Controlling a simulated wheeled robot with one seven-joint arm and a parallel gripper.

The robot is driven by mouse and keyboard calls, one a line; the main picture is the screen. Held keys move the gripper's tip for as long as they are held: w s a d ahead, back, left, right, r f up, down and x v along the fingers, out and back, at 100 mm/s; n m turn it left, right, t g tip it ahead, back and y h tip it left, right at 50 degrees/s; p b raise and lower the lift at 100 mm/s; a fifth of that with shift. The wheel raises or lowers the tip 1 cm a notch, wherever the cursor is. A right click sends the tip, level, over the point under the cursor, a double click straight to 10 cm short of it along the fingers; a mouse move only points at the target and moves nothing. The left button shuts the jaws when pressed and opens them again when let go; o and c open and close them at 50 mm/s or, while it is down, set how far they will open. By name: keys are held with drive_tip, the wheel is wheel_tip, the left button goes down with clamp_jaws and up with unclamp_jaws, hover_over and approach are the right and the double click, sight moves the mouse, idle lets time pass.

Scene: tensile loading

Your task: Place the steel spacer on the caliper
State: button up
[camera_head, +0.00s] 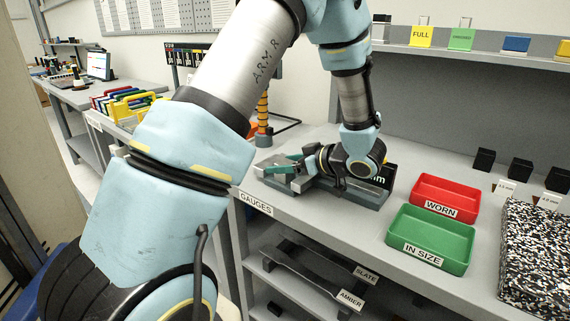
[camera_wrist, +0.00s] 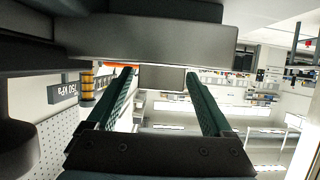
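The caliper (camera_head: 372,196) is a grey device on the bench with a dark display showing "mm"; my wrist hides much of it. My gripper (camera_head: 279,168) lies low over its left part, with teal fingers pointing left. In the wrist view my gripper (camera_wrist: 160,76) has its two ribbed fingers wide apart. A small grey block (camera_wrist: 162,79) shows between or just beyond the fingertips, under a long grey bar (camera_wrist: 150,40). I cannot tell whether this block is the steel spacer or part of the caliper. I see no clear contact between fingers and block.
A red tray (camera_head: 445,193) marked WORN and a green tray (camera_head: 430,238) marked IN SIZE stand right of the caliper. Black blocks (camera_head: 520,169) and a speckled box (camera_head: 540,255) are farther right. An orange-and-black column (camera_head: 263,110) stands behind my gripper. The bench front is clear.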

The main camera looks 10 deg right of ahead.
drive_tip(key=shift+s+d+r, duration=0.1)
drive_tip(key=shift+d+r, duration=0.05)
drive_tip(key=shift+r, duration=0.05)
drive_tip(key=b+v, duration=0.2)
drive_tip(key=v, duration=0.9)
drive_tip(key=shift+s+d+r, duration=0.2)
